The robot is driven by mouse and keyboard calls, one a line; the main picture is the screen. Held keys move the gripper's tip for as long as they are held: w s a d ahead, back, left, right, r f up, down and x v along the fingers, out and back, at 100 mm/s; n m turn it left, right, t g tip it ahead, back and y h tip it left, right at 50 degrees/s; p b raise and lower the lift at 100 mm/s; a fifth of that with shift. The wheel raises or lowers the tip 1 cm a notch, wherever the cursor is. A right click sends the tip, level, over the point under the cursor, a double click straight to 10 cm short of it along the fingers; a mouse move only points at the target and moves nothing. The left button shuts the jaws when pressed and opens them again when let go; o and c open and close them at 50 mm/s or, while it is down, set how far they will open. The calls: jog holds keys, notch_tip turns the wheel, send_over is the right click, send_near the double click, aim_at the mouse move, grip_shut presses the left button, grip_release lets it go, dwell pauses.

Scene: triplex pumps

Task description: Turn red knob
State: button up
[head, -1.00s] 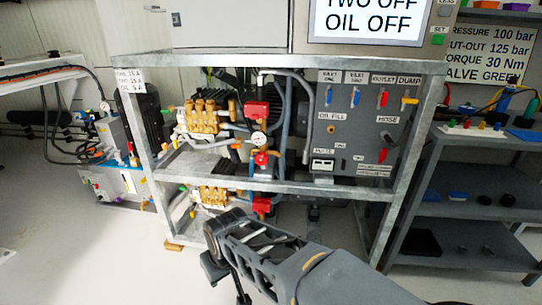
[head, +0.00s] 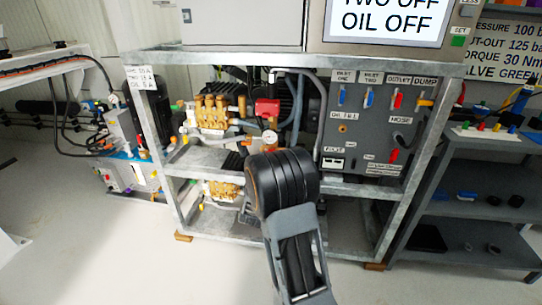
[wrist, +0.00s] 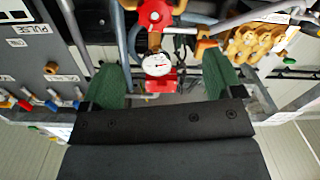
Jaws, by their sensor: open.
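A red knob (wrist: 155,12) shows at the top of the wrist view, on a brass fitting. A white-faced gauge (wrist: 157,65) and a red block (wrist: 161,83) lie below it in that view. My gripper (wrist: 163,80) is open, its two green-padded fingers apart on either side of the gauge and red block, with nothing held between them. The knob is beyond the fingertips in the picture. In the head view my dark arm covers the place under the gauge (head: 270,138), so the knob and gripper are hidden there. The red block (head: 267,107) shows above the gauge.
The metal frame (head: 176,205) has posts and shelf bars around the pumps. A brass pump (head: 212,112) stands left of the gauge, and a grey panel (head: 345,125) with coloured levers stands right. Hoses run close by. A grey shelf (head: 470,208) stands at the far right.

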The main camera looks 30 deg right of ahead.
jog(key=b+x, duration=0.3)
jog(key=x, duration=1)
jog(key=shift+w+d+r, duration=0.1)
jog(key=shift+d+r, duration=0.05)
jog(key=shift+d, duration=0.35)
jog(key=c, duration=0.9)
jog(key=shift+m+b, duration=0.4)
jog(key=shift+b, duration=0.05)
